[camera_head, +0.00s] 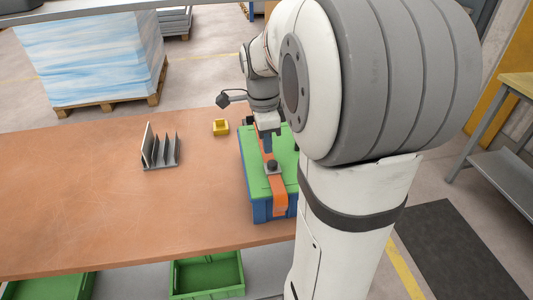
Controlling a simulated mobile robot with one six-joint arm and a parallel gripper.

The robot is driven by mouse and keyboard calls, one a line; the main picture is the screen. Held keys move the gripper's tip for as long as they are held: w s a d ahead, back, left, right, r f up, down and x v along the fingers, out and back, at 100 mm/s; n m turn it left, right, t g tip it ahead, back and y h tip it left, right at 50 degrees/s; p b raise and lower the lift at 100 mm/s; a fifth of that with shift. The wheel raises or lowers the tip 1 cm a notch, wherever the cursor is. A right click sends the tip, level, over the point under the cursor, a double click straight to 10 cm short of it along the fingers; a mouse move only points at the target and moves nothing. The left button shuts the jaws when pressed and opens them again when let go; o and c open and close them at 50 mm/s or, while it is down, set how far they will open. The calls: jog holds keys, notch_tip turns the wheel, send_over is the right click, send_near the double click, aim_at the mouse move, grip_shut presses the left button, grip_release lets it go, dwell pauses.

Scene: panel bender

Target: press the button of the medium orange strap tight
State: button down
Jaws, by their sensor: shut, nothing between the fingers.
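The orange strap (280,196) runs lengthwise over the green lid of a blue box (260,209) at the right end of the table. A dark buckle (272,166) with a button-like top sits on the strap, about mid-lid. My gripper (268,147) is shut and empty, pointing down just above the strap, slightly behind the buckle in this view. I cannot tell whether the fingertips touch the strap. My arm hides part of the box's right side.
A brown table (100,205) carries a grey slotted rack (160,163) and a small yellow object (221,127) left of the box. Green crates (207,276) stand below the table. A wrapped pallet stack (90,55) stands behind. The table's left part is clear.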

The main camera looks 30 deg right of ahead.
aim_at(269, 164)
jog(key=shift+d+f, duration=0.1)
jog(key=shift+f, duration=1.85)
notch_tip(269, 164, down, 2)
jog(key=shift+s+f+b, duration=0.1)
jog(key=shift+b, duration=0.65)
jog(key=shift+s+f, duration=0.15)
jog(key=shift+f, duration=0.05)
notch_tip(269, 164, up, 15)
jog(key=p, duration=0.2)
jog(key=shift+w+a+p, duration=0.4)
